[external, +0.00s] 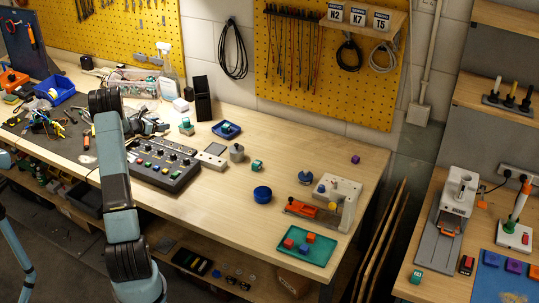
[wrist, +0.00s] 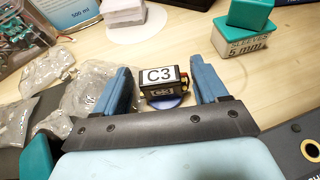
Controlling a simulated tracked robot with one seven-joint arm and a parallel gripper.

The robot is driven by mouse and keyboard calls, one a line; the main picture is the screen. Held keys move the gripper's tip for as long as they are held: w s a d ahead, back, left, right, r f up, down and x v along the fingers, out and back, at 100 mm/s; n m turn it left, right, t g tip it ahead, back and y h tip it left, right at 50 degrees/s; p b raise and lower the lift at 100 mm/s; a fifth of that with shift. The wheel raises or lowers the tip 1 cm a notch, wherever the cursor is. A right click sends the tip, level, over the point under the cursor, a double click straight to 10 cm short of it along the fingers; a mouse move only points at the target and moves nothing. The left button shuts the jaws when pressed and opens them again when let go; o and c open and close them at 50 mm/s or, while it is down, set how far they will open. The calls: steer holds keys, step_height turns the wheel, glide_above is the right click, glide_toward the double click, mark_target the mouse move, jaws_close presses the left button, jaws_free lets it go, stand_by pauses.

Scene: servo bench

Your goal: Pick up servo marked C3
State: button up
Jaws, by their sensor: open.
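The servo marked C3 (wrist: 162,82) is a small dark block with a white label on top. It sits in the wrist view on or over a blue round piece (wrist: 172,102), mostly hidden beneath it. My gripper (wrist: 160,78) is open, with one blue finger on each side of the servo and a visible gap at both sides. In the external view my gripper (external: 152,125) is low over the bench behind the button console. I cannot make out the servo there.
Crumpled clear bags (wrist: 98,92) lie close beside my left finger. A teal block (wrist: 250,13) sits on a labelled box (wrist: 242,42) at the right. A white stack (wrist: 122,12) stands beyond. The button console (external: 163,160) is close in front.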

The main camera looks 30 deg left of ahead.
steer(key=shift+x, duration=0.8)
steer(key=c, duration=0.8)
steer(key=shift+r, duration=0.1)
